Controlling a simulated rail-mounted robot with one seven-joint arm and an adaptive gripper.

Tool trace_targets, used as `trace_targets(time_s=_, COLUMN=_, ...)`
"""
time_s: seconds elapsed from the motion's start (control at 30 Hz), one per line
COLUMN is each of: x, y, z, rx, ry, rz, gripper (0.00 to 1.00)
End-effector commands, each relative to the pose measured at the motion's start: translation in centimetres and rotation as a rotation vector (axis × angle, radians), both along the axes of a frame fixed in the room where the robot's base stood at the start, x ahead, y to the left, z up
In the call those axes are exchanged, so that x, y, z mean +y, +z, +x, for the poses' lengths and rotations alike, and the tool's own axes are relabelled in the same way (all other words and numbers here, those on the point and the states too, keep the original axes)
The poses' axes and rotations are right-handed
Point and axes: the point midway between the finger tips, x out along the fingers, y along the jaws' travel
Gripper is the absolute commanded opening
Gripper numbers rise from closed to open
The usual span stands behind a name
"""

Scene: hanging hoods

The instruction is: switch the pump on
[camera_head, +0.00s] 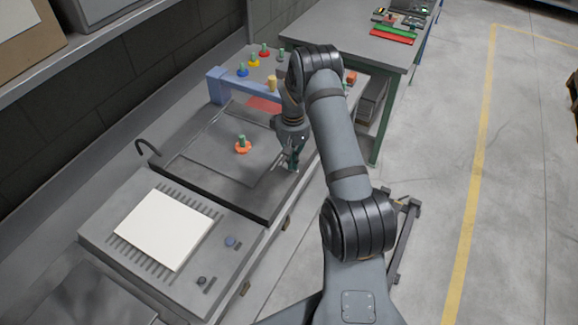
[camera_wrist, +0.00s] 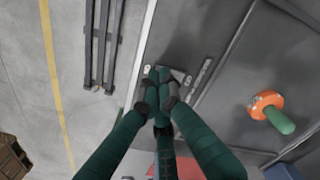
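My gripper (camera_head: 292,163) is low over the right edge of a dark sunken worktop (camera_head: 222,193). In the wrist view its green fingers run together at the tips (camera_wrist: 158,76), and I see no clear gap or held object between them. A small grey fitting (camera_wrist: 181,77) lies right beside the tips on the worktop edge; I cannot tell whether they touch or whether it is the pump switch. No pump is clearly recognisable. An orange round knob with a green stem (camera_head: 242,146) stands on the worktop, apart from my gripper; it also shows in the wrist view (camera_wrist: 266,102).
A vented unit with a white plate (camera_head: 163,229), a blue knob (camera_head: 230,241) and a dark knob (camera_head: 202,280) stands nearer. A blue frame (camera_head: 217,86) and several coloured knobs are behind. Open floor lies right.

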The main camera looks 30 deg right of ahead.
Motion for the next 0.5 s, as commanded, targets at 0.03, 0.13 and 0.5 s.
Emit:
trace_targets(time_s=0.03, x=0.0, y=-0.1, z=0.0, rx=0.000, ry=0.000, rz=0.000, gripper=0.00)
trace_targets(time_s=0.13, x=0.0, y=0.1, z=0.0, rx=0.000, ry=0.000, rz=0.000, gripper=0.00)
trace_targets(time_s=0.5, x=0.1, y=2.8, z=0.0, rx=0.000, ry=0.000, rz=0.000, gripper=0.00)
